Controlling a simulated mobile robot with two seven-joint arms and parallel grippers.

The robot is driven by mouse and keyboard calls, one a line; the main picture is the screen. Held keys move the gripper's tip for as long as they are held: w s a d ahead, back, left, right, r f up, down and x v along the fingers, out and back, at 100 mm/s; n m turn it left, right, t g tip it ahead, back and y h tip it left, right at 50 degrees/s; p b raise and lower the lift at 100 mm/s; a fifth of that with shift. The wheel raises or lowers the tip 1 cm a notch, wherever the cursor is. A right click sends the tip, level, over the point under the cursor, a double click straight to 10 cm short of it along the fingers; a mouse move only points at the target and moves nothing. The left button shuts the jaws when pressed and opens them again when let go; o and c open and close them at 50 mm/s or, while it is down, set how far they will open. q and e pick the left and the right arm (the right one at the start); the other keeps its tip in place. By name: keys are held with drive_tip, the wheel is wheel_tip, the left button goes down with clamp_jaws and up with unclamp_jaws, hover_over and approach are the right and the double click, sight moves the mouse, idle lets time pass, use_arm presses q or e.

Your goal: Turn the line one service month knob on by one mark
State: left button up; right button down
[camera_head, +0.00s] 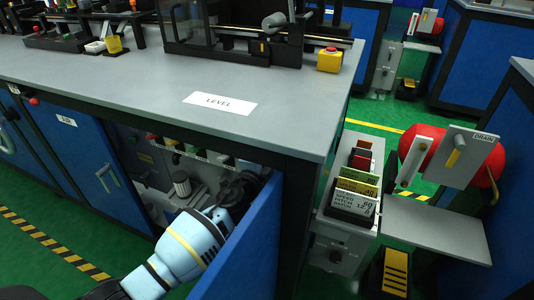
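My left arm reaches from the bottom of the head view into an open cabinet under the grey bench. Its dark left gripper (240,188) is at the cabinet's right side, beside the open blue door (245,240). Its fingers blend into the dark parts behind them, so I cannot tell whether they are open or touching anything. I cannot make out the service month knob; it may be hidden by the gripper or too small to tell. A pale ribbed cylinder (181,184) stands in the cabinet left of the gripper. My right gripper is out of view.
The bench top (120,75) is mostly clear at the front, with a LEVEL label (220,103). A row of small coloured parts (190,150) runs under the bench edge. A grey stand with number cards (354,192) and a DRAIN unit (464,155) are at right.

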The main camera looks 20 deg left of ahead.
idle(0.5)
use_arm(q)
drive_tip(key=o, duration=1)
drive_tip(key=shift+s, duration=0.15)
drive_tip(key=s+p, duration=0.2)
drive_tip(key=s, duration=0.5)
drive_tip(key=shift+s+a, duration=0.15)
drive_tip(key=shift+s, duration=0.15)
